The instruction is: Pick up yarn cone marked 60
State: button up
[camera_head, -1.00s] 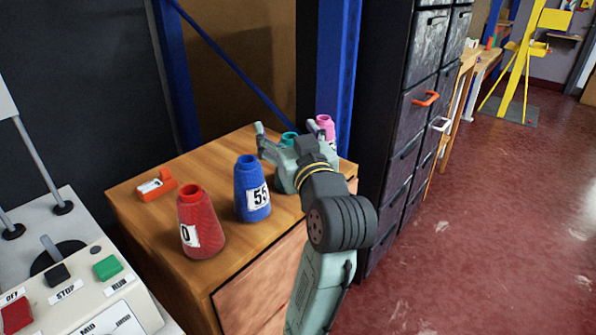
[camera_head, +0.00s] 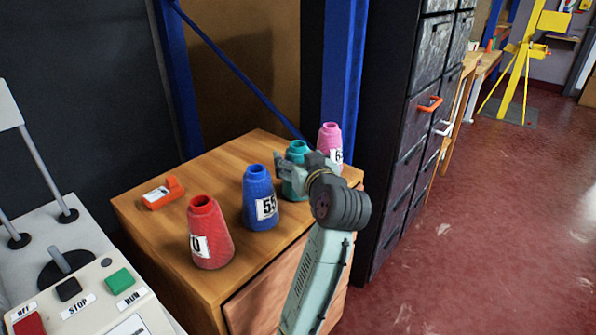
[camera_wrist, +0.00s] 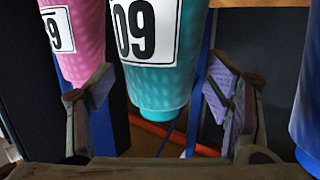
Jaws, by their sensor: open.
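The teal yarn cone (camera_head: 297,148) stands upright on the wooden cabinet top. In the wrist view, which is upside down, its label shows inverted, reading 60 when turned (camera_wrist: 165,88). My gripper (camera_head: 292,172) is open, in front of the teal cone in the head view and hiding its lower part. In the wrist view the open fingers (camera_wrist: 155,98) stand on either side of the teal cone's narrow top, with gaps visible. Contact cannot be seen.
A pink cone (camera_head: 330,137), its label partly hidden, stands close behind right. A blue cone (camera_head: 257,185) marked 55 and a red cone (camera_head: 212,240) stand left. An orange-and-white item (camera_head: 163,193) lies at the back left. A dark drawer cabinet (camera_head: 400,160) stands right.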

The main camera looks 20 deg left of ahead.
jog(key=shift+w+a+f, duration=0.1)
jog(key=shift+w+a, duration=0.3)
jog(key=shift+w, duration=0.15)
jog(key=shift+c, duration=0.3)
jog(key=c, duration=1.5)
